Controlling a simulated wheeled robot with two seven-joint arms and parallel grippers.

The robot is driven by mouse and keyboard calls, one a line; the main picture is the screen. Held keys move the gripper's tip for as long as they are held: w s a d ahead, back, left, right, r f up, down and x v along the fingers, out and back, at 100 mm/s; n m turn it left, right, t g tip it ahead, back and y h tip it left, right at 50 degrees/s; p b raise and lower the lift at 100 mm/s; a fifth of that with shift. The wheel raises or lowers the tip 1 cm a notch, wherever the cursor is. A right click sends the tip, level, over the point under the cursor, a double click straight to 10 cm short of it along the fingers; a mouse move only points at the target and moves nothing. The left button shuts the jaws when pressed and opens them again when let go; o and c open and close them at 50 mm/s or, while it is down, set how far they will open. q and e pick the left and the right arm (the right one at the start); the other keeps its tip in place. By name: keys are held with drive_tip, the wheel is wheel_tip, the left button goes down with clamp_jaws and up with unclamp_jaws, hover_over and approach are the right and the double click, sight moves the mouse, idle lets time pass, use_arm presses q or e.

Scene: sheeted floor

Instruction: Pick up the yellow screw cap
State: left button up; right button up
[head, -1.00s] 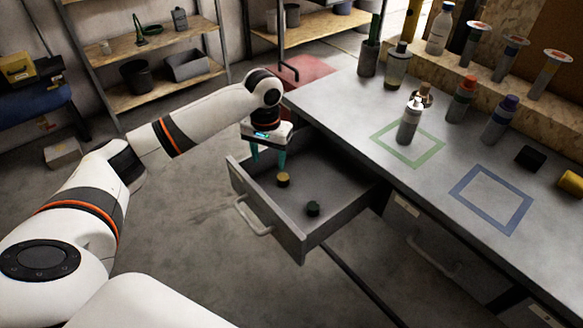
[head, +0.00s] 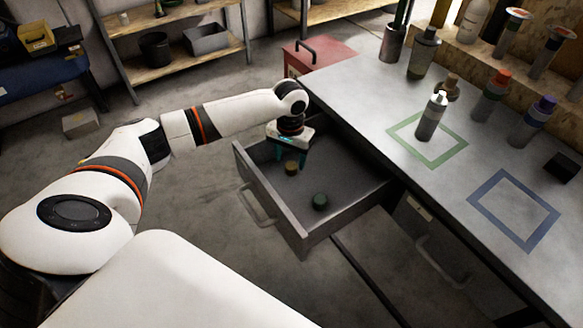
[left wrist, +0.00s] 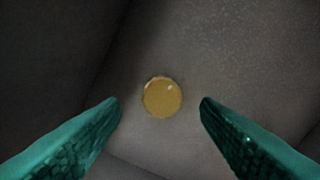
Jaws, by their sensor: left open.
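The yellow screw cap (head: 291,167) lies on the floor of the open grey drawer (head: 272,206). In the left wrist view the yellow screw cap (left wrist: 162,97) shows as a round disc between and just beyond the two teal fingertips. My left gripper (head: 291,158) is inside the drawer, right above and beside the cap, pointing down. In the left wrist view my left gripper (left wrist: 160,108) is open, with a gap between each finger and the cap. My right gripper is in neither view.
The drawer walls enclose the gripper. The grey bench (head: 400,172) carries a bottle (head: 432,117) inside a green square outline and an empty blue square outline (head: 513,210). A red cabinet (head: 312,57) stands behind.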

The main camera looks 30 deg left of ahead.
sight(291, 166)
use_arm(q)
wheel_tip(291, 166, down, 3)
drive_tip(key=shift+s+d+f, duration=0.1)
drive_tip(key=shift+f, duration=0.05)
drive_tip(key=shift+c, duration=0.5)
drive_tip(key=c, duration=1)
drive_tip(key=shift+o, duration=0.2)
